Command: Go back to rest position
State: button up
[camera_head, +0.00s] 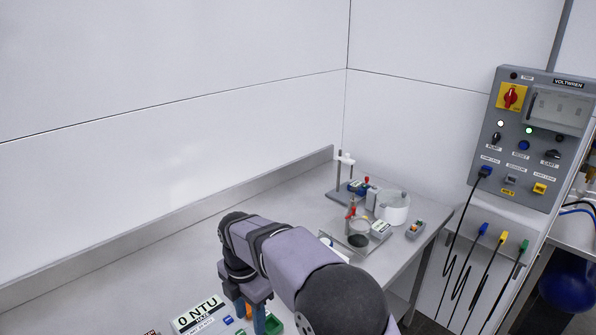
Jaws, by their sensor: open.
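My gripper (251,312) hangs at the end of my purple-grey arm, pointing down over the near part of the grey bench (120,285). Its two bluish fingers are apart, and I see nothing held between them. The fingertips are partly cut off by the lower edge of the picture and crowded by small things behind them. A green tray or block (274,324) is just right of the fingers.
A grey control panel (540,140) with a red switch and coloured cables hangs at the right. The bench's left part looks clear.

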jog(key=s+d+m, duration=0.3)
jog(key=d+m, duration=0.4)
jog(key=d, duration=0.2)
jog(key=s+d+m, duration=0.4)
jog(key=d+m, duration=0.4)
jog(key=s+d+f+m, duration=0.3)
jog(key=s+d+m, duration=0.6)
jog(key=s+m, duration=0.3)
jog(key=shift+d+m, duration=0.3)
jog(key=shift+d, duration=0.05)
